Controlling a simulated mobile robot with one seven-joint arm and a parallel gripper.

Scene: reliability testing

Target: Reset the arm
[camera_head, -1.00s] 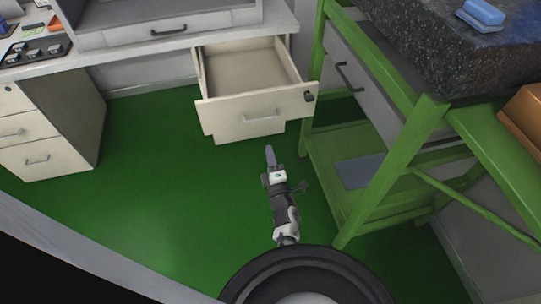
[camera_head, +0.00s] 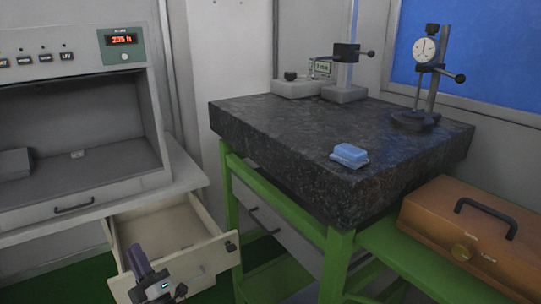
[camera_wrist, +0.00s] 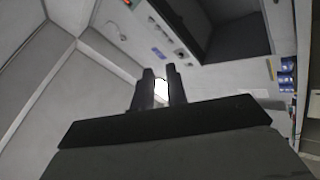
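My gripper (camera_head: 137,252) shows at the lower left of the head view, pointing up, in front of the pulled-out drawer (camera_head: 185,272). In the wrist view my gripper (camera_wrist: 161,76) has its two dark fingers apart, with a narrow bright gap between them. Nothing is visible between the fingers. Most of my arm lies below the head view's lower edge.
The open drawer hangs under a grey cabinet (camera_head: 85,190) with a red display (camera_head: 121,40). A brown case (camera_head: 440,215) sits right.

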